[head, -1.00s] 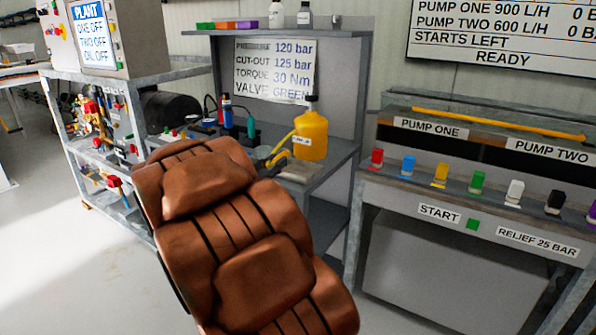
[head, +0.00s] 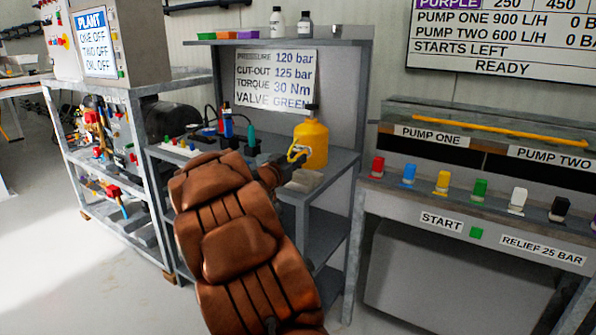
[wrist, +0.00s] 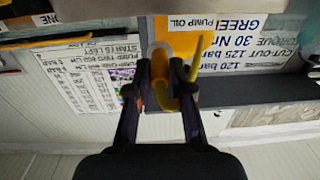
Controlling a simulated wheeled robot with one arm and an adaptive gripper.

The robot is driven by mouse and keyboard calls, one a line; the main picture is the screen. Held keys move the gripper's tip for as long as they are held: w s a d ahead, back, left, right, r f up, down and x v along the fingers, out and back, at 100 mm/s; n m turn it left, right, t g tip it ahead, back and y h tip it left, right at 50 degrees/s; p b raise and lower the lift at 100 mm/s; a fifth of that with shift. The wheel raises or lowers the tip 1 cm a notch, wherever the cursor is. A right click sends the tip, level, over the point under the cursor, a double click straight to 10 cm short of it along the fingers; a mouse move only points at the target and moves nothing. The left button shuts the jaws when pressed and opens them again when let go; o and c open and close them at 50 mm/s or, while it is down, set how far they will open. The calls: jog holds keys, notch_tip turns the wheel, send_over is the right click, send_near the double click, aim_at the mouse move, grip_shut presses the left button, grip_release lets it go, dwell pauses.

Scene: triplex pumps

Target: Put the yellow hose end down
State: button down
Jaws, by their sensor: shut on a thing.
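The yellow hose end (wrist: 166,98) shows between the two dark fingers of my gripper (wrist: 160,90) in the wrist view, and the fingers are shut on it. In the head view the yellow hose (head: 299,152) curls in a short loop at the front of the yellow pump-oil jug (head: 313,142). My gripper (head: 272,171) is dark and partly hidden behind my brown arm there, low beside the jug and over the grey bench (head: 338,164).
A shelf (head: 275,43) and a sign (head: 275,80) are behind. The pump stand with coloured buttons (head: 443,182) is at right.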

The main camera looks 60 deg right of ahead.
aim_at(298, 182)
jog(key=shift+w+d+f, duration=0.1)
jog(key=shift+w+d, duration=0.1)
jog(key=shift+d, duration=0.3)
jog(key=shift+w+d+f, duration=0.1)
jog(key=shift+w+d, duration=0.1)
jog(key=shift+d, duration=0.3)
jog(key=shift+d+f, duration=0.15)
jog(key=shift+d, duration=0.05)
jog(key=shift+f+b, duration=0.8)
jog(key=shift+f, duration=0.7)
jog(key=shift+a+f, duration=0.1)
jog(key=shift+f, duration=0.55)
jog(key=c, duration=1)
grip_release()
jog(key=shift+c, duration=0.2)
jog(key=shift+r, duration=0.1)
jog(key=shift+r, duration=0.6)
jog(key=a+p, duration=0.1)
jog(key=a, duration=1.1)
jog(key=shift+s+p, duration=0.35)
jog(key=shift+s, duration=0.05)
